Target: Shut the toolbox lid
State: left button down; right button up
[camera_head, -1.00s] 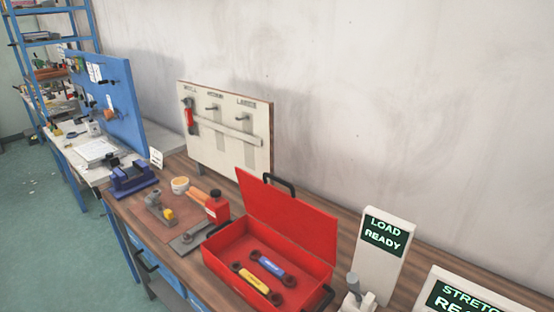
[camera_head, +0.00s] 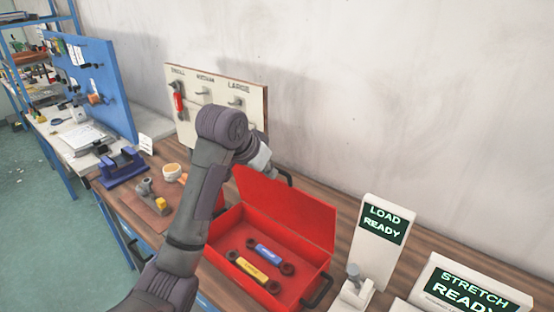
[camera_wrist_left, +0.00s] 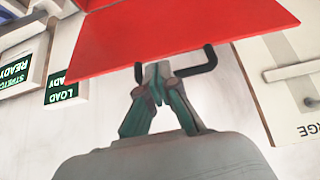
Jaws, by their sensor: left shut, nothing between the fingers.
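The red toolbox (camera_head: 218,236) stands on the bench with its lid (camera_head: 285,208) raised and open; a yellow and a blue wrench lie inside. My left gripper (camera_head: 260,162) is at the lid's top edge on the wall side, by the black lid handle (camera_head: 283,174). Its fingertips are hidden in the head view. In the left wrist view the closed, empty fingers (camera_wrist_left: 157,73) are at the handle (camera_wrist_left: 205,64), close to the red lid (camera_wrist_left: 170,30); I cannot tell whether they touch. My right gripper is not in view.
The LOAD READY sign (camera_head: 383,226) and the STRETCH READY sign (camera_head: 470,290) stand right of the toolbox. A blue vise (camera_head: 123,167) and a small cup (camera_head: 172,172) are at left. The tool board (camera_head: 215,90) stands behind my arm.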

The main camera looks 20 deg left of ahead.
pick_arm(q)
notch_tip(320, 180, up, 9)
jog(key=w, duration=0.2)
jog(key=p, duration=0.6)
send_over(279, 184)
jog(key=w, duration=0.1)
jog(key=shift+t, duration=0.3)
notch_tip(279, 184, down, 8)
jog(key=shift+a+f, duration=0.15)
jog(key=shift+f, duration=0.05)
jog(key=shift+s+a+f, duration=0.2)
jog(key=shift+s, duration=0.2)
jog(key=shift+w+d, duration=0.1)
